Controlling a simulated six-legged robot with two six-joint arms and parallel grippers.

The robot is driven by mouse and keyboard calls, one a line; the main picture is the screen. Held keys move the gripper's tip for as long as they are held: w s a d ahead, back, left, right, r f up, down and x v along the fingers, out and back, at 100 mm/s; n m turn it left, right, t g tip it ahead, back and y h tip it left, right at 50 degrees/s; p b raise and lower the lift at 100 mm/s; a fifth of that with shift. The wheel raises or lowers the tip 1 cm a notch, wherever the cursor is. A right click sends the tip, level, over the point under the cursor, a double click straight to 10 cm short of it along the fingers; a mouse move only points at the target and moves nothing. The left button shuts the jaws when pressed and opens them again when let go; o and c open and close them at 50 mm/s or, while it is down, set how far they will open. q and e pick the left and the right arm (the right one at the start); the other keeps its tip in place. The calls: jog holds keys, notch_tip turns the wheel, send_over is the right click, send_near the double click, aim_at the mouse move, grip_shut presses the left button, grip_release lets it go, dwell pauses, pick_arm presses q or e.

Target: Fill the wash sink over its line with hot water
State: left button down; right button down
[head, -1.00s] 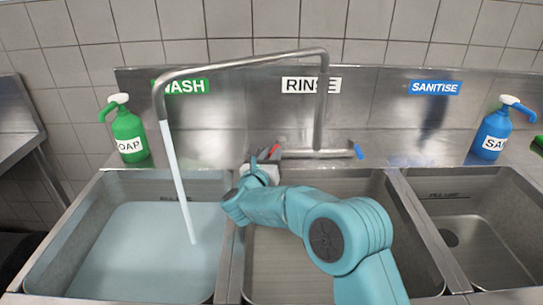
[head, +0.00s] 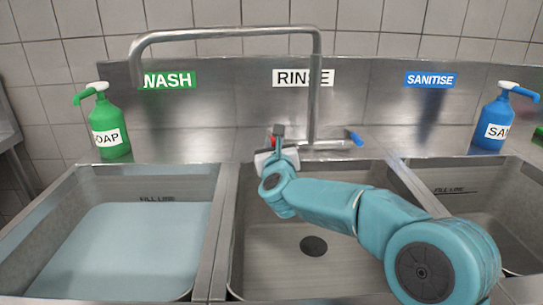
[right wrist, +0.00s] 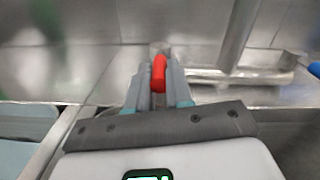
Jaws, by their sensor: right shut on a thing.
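The wash sink (head: 205,190) is at the left, under the green WASH sign. Pale blue water (head: 135,245) stands in it, its back edge just below the FILL LINE mark (head: 163,199). The spout (head: 138,48) of the tall faucet hangs over this sink, with no stream from it. My right gripper (head: 276,135) is at the faucet base behind the rinse sink. In the right wrist view its fingers are shut on the red tap handle (right wrist: 158,73). The fingers partly hide the handle. My left gripper is not in view.
The rinse sink (head: 375,180) in the middle looks empty, and my right arm crosses it. The sanitise sink (head: 500,175) is at the right. A blue tap handle (head: 356,138) is right of the faucet. Soap (head: 108,128) and sanitiser (head: 492,125) bottles stand on the back ledge.

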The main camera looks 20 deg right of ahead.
jog(key=shift+r, duration=0.1)
jog(key=c, duration=1)
grip_release()
jog(key=shift+c, duration=0.2)
jog(key=shift+s, duration=0.1)
jog(key=shift+s+a, duration=0.15)
jog(key=shift+s, duration=0.2)
jog(key=b+v, duration=0.1)
jog(key=v, duration=1.4)
jog(key=shift+s, duration=0.25)
